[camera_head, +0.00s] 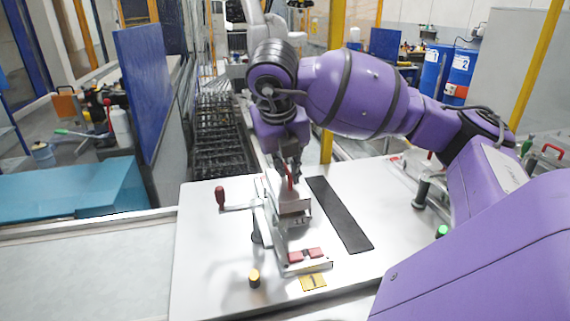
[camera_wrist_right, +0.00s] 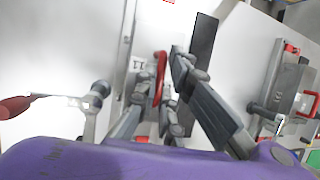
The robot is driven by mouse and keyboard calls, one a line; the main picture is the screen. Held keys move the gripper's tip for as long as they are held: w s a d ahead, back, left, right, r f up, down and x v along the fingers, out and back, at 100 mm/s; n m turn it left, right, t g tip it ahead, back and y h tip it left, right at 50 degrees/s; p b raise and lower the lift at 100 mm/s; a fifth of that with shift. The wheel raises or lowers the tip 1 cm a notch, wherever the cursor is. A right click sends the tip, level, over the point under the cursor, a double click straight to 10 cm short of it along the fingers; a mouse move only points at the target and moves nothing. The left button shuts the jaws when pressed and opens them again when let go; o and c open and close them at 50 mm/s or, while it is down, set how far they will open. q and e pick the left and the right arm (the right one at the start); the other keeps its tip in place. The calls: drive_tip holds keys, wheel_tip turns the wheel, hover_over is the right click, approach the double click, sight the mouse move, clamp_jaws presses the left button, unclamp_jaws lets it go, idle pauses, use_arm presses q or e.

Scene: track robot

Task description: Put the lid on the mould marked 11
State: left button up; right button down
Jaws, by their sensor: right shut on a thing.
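My right gripper (camera_head: 289,174) is shut on a red handle (camera_head: 290,181) above a metal fixture on the white table. In the right wrist view the red handle (camera_wrist_right: 160,76) stands between my right gripper's fingers (camera_wrist_right: 165,85). I take the handle to be the lid's; the lid itself is largely hidden by the fingers. A grey metal block (camera_head: 294,208) lies just below the gripper; I cannot tell lid from mould there. A label reading 11 (camera_wrist_right: 138,64) lies left of the handle in the right wrist view. My left gripper is not in view.
A red-ended clamp lever (camera_head: 220,197) sticks out left of the fixture. A red part (camera_head: 305,254) and a yellow plate (camera_head: 313,282) are at its near end. A black strip (camera_head: 340,214) lies to the right. Another red-handled fixture (camera_wrist_right: 290,100) stands further right.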

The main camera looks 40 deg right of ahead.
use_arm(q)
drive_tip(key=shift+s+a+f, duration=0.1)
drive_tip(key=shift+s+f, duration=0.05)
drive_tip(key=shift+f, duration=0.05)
use_arm(e)
drive_tip(key=shift+f, duration=0.15)
idle(0.6)
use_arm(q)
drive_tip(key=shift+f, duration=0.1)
use_arm(e)
drive_tip(key=shift+f, duration=0.1)
use_arm(q)
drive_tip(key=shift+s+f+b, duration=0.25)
drive_tip(key=shift+b, duration=0.05)
use_arm(e)
drive_tip(key=shift+f, duration=0.3)
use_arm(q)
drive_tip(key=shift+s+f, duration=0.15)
use_arm(e)
drive_tip(key=shift+f, duration=0.3)
drive_tip(key=shift+r, duration=0.1)
drive_tip(key=c, duration=1.8)
unclamp_jaws()
drive_tip(key=v, duration=1.2)
drive_tip(key=shift+s, duration=0.1)
